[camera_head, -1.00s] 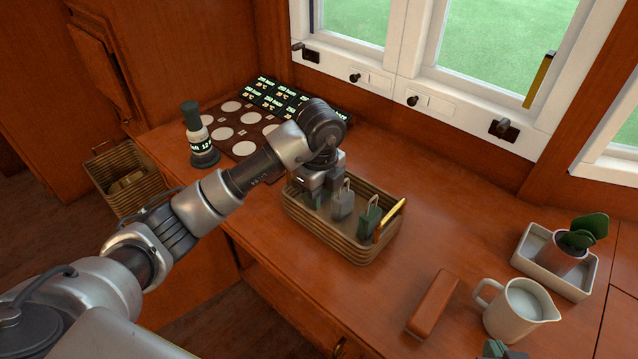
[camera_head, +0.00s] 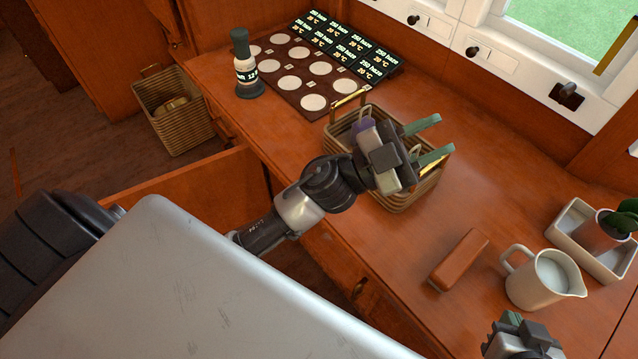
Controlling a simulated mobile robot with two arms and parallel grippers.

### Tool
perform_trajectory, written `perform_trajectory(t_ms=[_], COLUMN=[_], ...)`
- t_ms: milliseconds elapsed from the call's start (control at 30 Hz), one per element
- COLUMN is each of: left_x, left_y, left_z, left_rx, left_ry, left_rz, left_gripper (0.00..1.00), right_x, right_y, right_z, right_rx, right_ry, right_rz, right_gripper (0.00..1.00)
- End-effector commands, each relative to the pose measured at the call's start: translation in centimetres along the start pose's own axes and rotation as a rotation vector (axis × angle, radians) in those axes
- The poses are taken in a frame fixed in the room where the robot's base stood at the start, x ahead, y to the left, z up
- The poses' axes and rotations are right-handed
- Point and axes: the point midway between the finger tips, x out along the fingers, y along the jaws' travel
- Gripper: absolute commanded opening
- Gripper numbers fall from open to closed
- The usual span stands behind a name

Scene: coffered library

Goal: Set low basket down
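The low woven basket (camera_head: 424,188) stands on the wooden desk (camera_head: 480,205), with a raised handle at its far left end. My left gripper (camera_head: 429,139) is above the basket, pointing right. Its two green fingers are spread apart with nothing seen between them. The gripper and wrist hide much of the basket's middle and near side. A purple item shows in the basket beside the wrist, and a bit of yellow shows by the fingers. My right gripper (camera_head: 516,335) is at the bottom edge, partly cut off, and its opening is unclear.
A brown block (camera_head: 459,260), a white jug (camera_head: 543,278) and a potted plant in a tray (camera_head: 600,240) are to the right. Another basket (camera_head: 172,118) is on the floor.

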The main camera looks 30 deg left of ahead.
Motion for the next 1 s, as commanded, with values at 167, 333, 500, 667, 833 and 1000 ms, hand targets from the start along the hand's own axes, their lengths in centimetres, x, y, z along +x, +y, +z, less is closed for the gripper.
perform_trajectory(t_ms=[167,333,500,667,833,1000], left_x=[-6.8,-15.4,-21.2,-23.3,-23.5,-23.5], left_y=[-3.5,-1.2,3.2,5.3,5.5,5.5], left_z=[3.7,7.1,7.5,6.9,6.9,6.9], left_rx=[-0.146,-0.317,-0.464,-0.528,-0.532,-0.532], left_ry=[-0.394,-0.875,-1.208,-1.326,-1.339,-1.337], left_rz=[-0.418,-0.533,-0.445,-0.37,-0.359,-0.36], left_gripper=[0.34,0.34,0.34,0.34,0.34,0.34], right_x=[0.0,0.0,0.0,0.0,0.0,0.0], right_y=[0.0,0.0,0.0,0.0,0.0,0.0], right_z=[0.0,0.0,0.0,0.0,0.0,0.0], right_rx=[0.0,0.0,0.0,0.0,0.0,0.0], right_ry=[0.001,0.001,0.001,0.001,0.001,0.001], right_rz=[0.0,0.0,-0.001,-0.001,-0.001,-0.001], right_gripper=[0.0,0.0,0.0,0.0,0.0,0.0])
